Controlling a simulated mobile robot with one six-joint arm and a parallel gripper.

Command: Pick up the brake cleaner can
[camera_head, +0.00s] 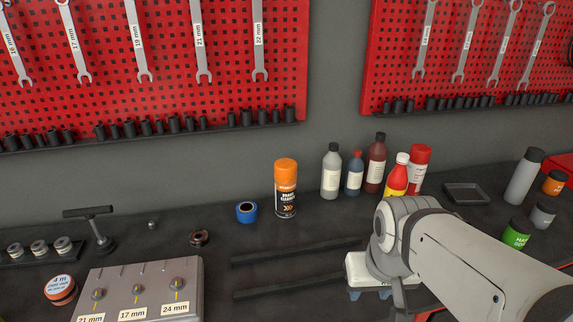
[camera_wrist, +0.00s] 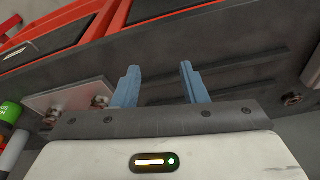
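The brake cleaner can (camera_head: 286,190) stands upright on the dark bench at the middle of the head view. It has an orange cap and top and a black lower body with a white label. My gripper (camera_wrist: 158,84) shows two blue fingers in the wrist view, spread apart with nothing between them. In the head view my gripper (camera_head: 368,294) is partly hidden by my arm, low over the bench, to the right of the can and nearer. The can is not visible in the wrist view.
A blue tape roll (camera_head: 246,212) sits just left of the can. Several bottles, including a grey one (camera_head: 331,172), stand to its right. A grey box with knobs (camera_head: 140,290) is front left. Dark rails (camera_head: 295,254) lie before the can.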

